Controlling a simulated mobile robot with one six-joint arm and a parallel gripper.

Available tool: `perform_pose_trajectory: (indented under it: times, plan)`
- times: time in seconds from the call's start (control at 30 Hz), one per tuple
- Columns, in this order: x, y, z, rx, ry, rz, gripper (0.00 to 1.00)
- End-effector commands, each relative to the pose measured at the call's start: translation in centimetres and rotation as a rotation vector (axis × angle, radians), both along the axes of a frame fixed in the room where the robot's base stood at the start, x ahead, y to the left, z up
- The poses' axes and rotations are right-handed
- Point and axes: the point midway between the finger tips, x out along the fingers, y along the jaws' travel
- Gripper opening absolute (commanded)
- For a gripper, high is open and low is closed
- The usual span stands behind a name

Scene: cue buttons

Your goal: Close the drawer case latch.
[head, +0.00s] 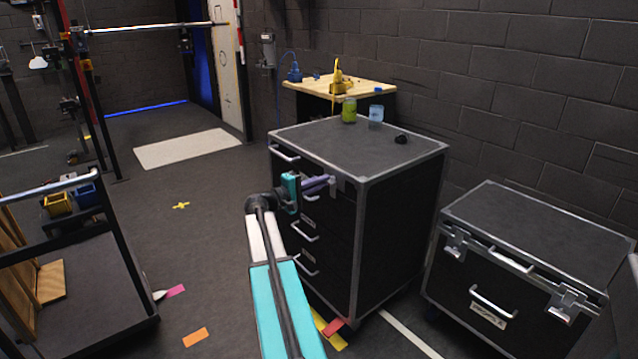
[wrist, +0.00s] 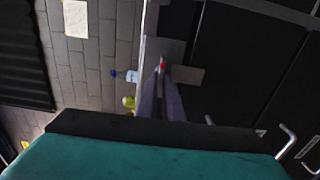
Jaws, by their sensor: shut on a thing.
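The black drawer case (head: 405,215) with metal edges stands in the middle of the head view. Its latch (head: 340,187) is a small grey fitting at the upper right of the front. In the wrist view the grey latch plates (wrist: 188,76) lie right at my fingertips, with a small red spot between them. My gripper (head: 331,182) reaches the latch from the left, its purple fingers (wrist: 162,80) together on it. The fingers partly cover the latch, so I cannot tell its exact position.
A second case (head: 540,235) with latches stands at right. A cart (head: 75,290) is at left. Floor between is mostly clear.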

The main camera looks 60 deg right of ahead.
Motion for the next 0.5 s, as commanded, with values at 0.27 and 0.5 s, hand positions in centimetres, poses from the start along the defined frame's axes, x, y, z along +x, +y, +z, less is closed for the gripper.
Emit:
perform_pose_trajectory:
  times: [0.27, 0.5]
  plan:
    - [0.18, -0.30, 0.40, -0.007, 0.005, 0.007, 0.25]
    - [0.02, -0.25, 0.01, -0.001, 0.001, 0.004, 0.25]
